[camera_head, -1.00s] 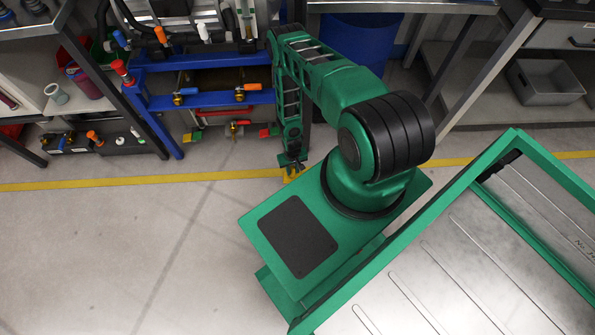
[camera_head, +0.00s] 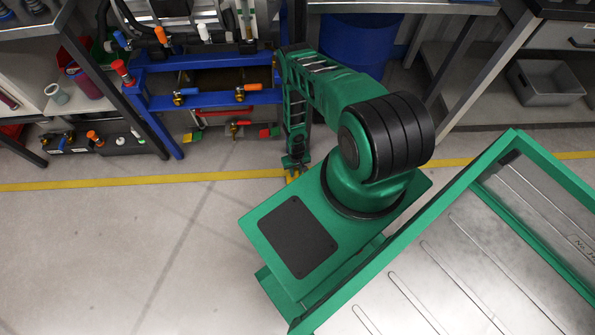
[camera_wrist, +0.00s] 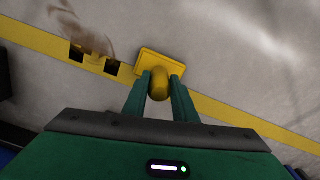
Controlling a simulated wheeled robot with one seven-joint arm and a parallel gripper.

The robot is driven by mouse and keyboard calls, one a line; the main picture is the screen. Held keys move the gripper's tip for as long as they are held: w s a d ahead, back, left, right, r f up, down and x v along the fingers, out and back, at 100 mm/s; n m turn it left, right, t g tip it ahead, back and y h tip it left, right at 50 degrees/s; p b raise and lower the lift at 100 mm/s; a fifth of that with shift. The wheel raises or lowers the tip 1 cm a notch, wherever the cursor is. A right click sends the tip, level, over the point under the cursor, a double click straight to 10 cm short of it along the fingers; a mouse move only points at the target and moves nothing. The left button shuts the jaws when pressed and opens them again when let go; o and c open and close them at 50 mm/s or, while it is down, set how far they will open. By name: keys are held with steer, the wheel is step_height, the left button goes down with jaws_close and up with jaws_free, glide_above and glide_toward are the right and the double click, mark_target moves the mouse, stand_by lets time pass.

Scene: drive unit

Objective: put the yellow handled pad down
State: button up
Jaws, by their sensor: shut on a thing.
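The yellow handled pad (camera_wrist: 158,66) has a flat plate and a rounded handle. In the wrist view, my gripper (camera_wrist: 160,88) is shut on the handle, one green finger on each side. The plate lies beyond the fingertips, over the floor by the yellow line. I cannot tell whether it touches the floor. In the head view, my gripper (camera_head: 292,166) is low over the floor, and only a small part of the pad (camera_head: 290,179) shows below it.
A yellow floor line (camera_head: 120,181) crosses the pale floor. A blue frame (camera_head: 208,97) with clamps stands behind and left of my gripper. A blue bin (camera_head: 360,42) and a metal shelf with a grey tray (camera_head: 546,82) are at the back right. Open floor lies front left.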

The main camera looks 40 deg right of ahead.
steer(key=o, duration=1.1)
step_height(320, 180, up, 12)
stand_by(0.4)
